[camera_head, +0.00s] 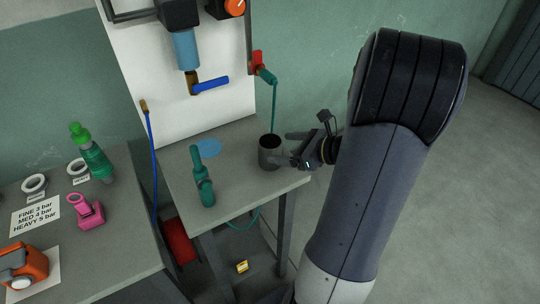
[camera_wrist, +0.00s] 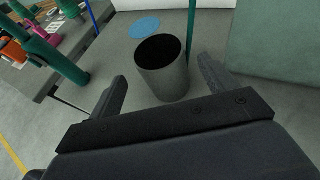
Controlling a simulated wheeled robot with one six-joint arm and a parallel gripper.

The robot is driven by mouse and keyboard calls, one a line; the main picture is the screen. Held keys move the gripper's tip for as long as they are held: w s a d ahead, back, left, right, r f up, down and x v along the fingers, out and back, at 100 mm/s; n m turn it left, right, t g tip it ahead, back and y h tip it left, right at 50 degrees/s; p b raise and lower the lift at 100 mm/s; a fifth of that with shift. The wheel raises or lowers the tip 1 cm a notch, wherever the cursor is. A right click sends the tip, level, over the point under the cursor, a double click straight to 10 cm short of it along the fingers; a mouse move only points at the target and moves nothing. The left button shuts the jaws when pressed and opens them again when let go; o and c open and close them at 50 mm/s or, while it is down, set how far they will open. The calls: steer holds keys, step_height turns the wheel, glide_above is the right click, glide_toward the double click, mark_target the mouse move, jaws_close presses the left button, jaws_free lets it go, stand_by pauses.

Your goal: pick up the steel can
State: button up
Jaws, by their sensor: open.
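The steel can (camera_head: 269,153) is a dark grey open-topped cylinder standing upright near the right side of the small table (camera_head: 238,190). In the wrist view the can (camera_wrist: 166,78) stands just ahead, between the lines of my two fingers. My gripper (camera_head: 289,148) comes in from the right, its fingers open and close to the can's right side. In the wrist view my gripper (camera_wrist: 162,92) has one finger on each side of the can's near part. I cannot tell whether either finger touches it.
A teal hose (camera_head: 274,108) hangs down just behind the can. A teal tool (camera_head: 202,178) stands left of it, and a blue disc (camera_head: 207,148) lies behind. A left bench (camera_head: 100,254) holds a pink part (camera_head: 87,211) and an orange tool (camera_head: 22,265).

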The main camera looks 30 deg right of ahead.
mark_target(270, 145)
steer(key=shift+x, duration=2.6)
steer(key=shift+r, duration=0.1)
steer(key=shift+c, duration=0.3)
steer(key=c, duration=1)
